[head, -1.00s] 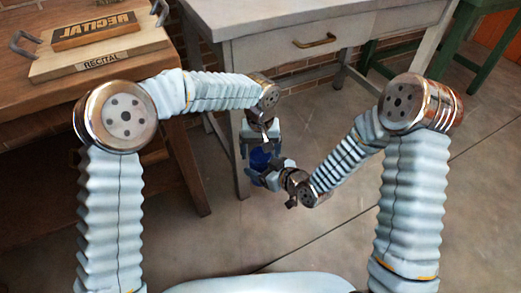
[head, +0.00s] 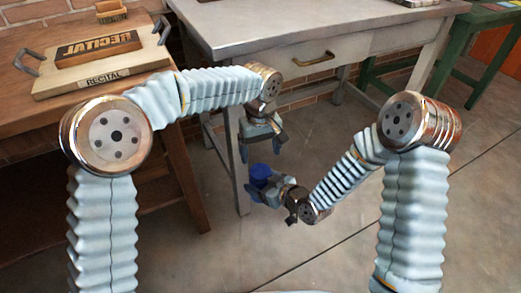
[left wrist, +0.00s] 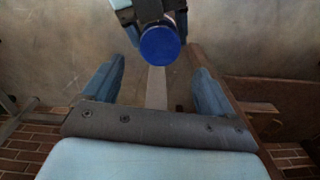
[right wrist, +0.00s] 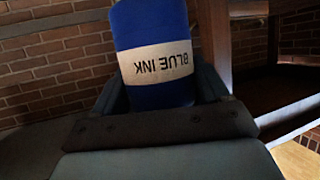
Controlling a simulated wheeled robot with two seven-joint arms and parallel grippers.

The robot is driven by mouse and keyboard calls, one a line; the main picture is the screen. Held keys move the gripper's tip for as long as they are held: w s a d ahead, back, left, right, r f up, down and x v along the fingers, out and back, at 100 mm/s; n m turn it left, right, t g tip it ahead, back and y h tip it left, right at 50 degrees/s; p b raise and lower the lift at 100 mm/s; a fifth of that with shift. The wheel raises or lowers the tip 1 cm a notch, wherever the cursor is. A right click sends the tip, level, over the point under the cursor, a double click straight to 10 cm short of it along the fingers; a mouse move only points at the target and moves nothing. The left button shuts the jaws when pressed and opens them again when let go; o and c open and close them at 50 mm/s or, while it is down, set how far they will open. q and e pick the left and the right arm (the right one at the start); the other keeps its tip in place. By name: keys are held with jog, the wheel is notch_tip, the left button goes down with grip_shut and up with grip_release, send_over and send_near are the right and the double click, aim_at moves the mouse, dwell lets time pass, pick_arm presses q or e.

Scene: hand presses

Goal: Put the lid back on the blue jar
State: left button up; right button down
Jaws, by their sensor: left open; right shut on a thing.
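The blue jar (head: 261,172) is upright in my right gripper (head: 267,188), which is shut around its side. In the right wrist view the jar (right wrist: 155,40) shows its white BLUE INK label, upside down in the picture; its upper end is cut off. In the left wrist view a round, plain blue lid (left wrist: 160,46) covers the jar's top and looks flat and centred. My left gripper (head: 262,148) is open and empty, a little above the jar; its two fingers (left wrist: 157,88) stand wide apart, clear of the lid.
A grey table (head: 300,39) with a drawer stands behind the grippers, its leg (head: 236,160) close to the jar. A wooden bench (head: 30,140) at the left carries boards marked RECITAL (head: 105,75). A green table (head: 490,25) is at the back right. Open floor lies below.

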aim_at(261, 170)
pick_arm(q)
jog(key=shift+r+n, duration=0.45)
jog(key=shift+n, duration=0.15)
jog(key=shift+f, duration=4.05)
jog(key=c, duration=1.1)
jog(key=m, duration=0.3)
jog(key=o, duration=1.2)
jog(key=shift+c, duration=0.2)
